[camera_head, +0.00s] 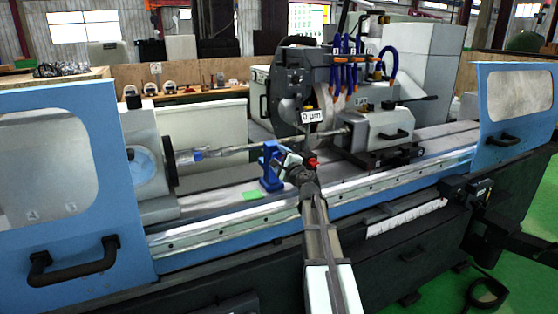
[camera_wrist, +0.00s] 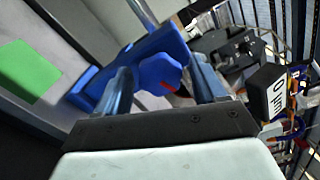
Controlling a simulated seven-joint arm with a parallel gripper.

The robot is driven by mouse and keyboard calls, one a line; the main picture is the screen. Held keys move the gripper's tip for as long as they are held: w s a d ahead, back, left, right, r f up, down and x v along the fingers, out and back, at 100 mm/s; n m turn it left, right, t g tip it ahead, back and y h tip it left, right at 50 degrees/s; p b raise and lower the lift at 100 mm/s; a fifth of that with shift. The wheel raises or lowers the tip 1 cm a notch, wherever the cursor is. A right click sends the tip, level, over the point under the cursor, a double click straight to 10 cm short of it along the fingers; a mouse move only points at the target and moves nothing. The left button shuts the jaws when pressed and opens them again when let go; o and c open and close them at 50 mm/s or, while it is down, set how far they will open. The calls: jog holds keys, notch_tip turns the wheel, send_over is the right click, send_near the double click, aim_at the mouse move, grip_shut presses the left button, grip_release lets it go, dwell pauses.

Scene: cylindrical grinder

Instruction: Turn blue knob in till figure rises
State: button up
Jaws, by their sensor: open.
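The blue knob (camera_wrist: 158,76), with a red mark on its face, sits on a blue bracket (camera_head: 270,168) in front of the long shaft. In the wrist view the bracket's blue arm (camera_wrist: 95,85) runs behind the knob. My gripper (camera_wrist: 162,72) is open, with one finger on each side of the knob; I cannot tell whether either finger touches it. In the head view my arm hides the knob. The figure sign (camera_head: 312,116) reads 0 µm; it also shows, turned on its side, at the right of the wrist view (camera_wrist: 278,95).
A green patch (camera_head: 257,195) lies on the machine bed left of the bracket. The shaft (camera_head: 235,150) runs behind the bracket, between the headstock (camera_head: 148,165) and the tailstock (camera_head: 378,128). Blue guard doors (camera_head: 115,215) stand at both ends.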

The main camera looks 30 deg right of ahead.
jog(key=s, duration=0.7)
dwell(0.5)
dwell(0.3)
